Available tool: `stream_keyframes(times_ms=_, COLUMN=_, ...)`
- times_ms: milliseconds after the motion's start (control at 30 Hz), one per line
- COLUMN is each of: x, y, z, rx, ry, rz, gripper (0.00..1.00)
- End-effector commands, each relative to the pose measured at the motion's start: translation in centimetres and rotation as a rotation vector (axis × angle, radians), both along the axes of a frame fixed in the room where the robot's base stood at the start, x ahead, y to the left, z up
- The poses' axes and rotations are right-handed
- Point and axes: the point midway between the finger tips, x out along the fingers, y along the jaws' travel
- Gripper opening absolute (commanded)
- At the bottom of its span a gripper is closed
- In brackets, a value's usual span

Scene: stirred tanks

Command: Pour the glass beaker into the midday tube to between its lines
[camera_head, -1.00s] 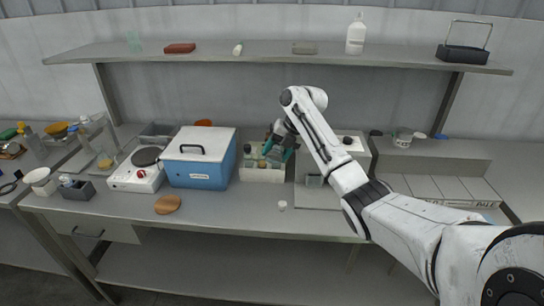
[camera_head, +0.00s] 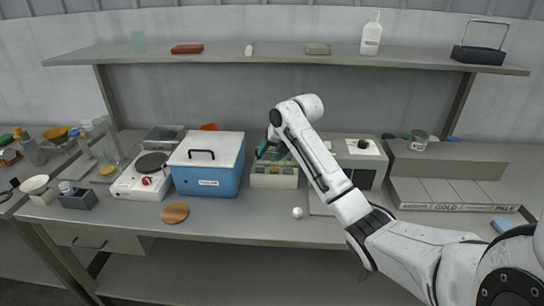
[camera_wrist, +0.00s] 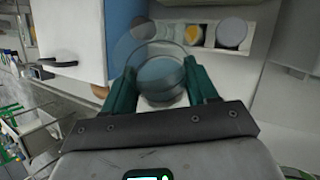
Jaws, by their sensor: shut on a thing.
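My gripper (camera_wrist: 160,88) has green fingers shut on the glass beaker (camera_wrist: 160,78), a clear round vessel with a bluish look, seen from above in the wrist view. In the head view my gripper (camera_head: 268,152) is over the white rack (camera_head: 273,181), just right of the blue cooler. In the wrist view the rack has round openings beside the beaker, one yellow-orange (camera_wrist: 193,34) and one pale grey (camera_wrist: 232,34). The beaker overlaps the other openings. I cannot tell which is the midday tube; no tube lines or beaker liquid level are readable.
The blue cooler (camera_head: 208,179) with a white lid stands close left of the rack. A hot plate (camera_head: 144,179) is further left. A small white round thing (camera_head: 297,212) and a brown disc (camera_head: 175,213) lie in front. The shelf (camera_head: 290,61) spans above. The bench front is mostly clear.

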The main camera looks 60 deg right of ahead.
Motion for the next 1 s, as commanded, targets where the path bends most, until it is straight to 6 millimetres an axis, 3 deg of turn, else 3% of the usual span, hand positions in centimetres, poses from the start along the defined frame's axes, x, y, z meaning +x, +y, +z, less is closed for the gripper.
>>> stream_keyframes(times_ms=1000, x=0.12, y=-0.26, z=-0.67, rx=-0.292, ry=-0.08, rz=0.001, gripper=0.24)
